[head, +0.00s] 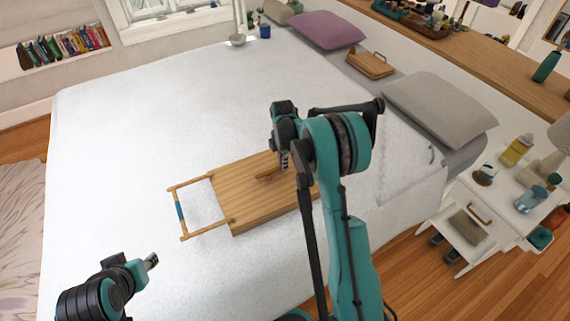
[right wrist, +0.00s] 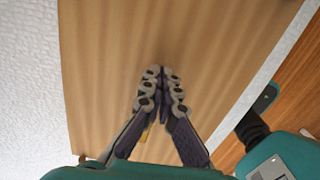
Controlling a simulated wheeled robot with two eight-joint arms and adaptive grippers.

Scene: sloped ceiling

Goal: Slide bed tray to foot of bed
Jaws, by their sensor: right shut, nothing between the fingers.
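The wooden bed tray (head: 225,192) lies on the white bed (head: 130,120), near its front side. A frame with a blue band sticks out from its left end. My right arm covers the tray's right part. My right gripper (head: 284,166) points down at the tray, shut and empty. In the right wrist view its fingertips (right wrist: 163,72) meet over the tray's plain wooden top (right wrist: 200,40); I cannot tell whether they touch it. A small golden-brown piece (head: 268,174) shows beside it on the tray. My left gripper (head: 151,261) is at the lower left, apart from the tray; its jaws are unclear.
A grey pillow (head: 440,108), a purple pillow (head: 326,30) and a small wooden case (head: 370,65) lie along the bed's right side. A white nightstand (head: 485,215) with bottles stands at the right. The bed left of the tray is clear.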

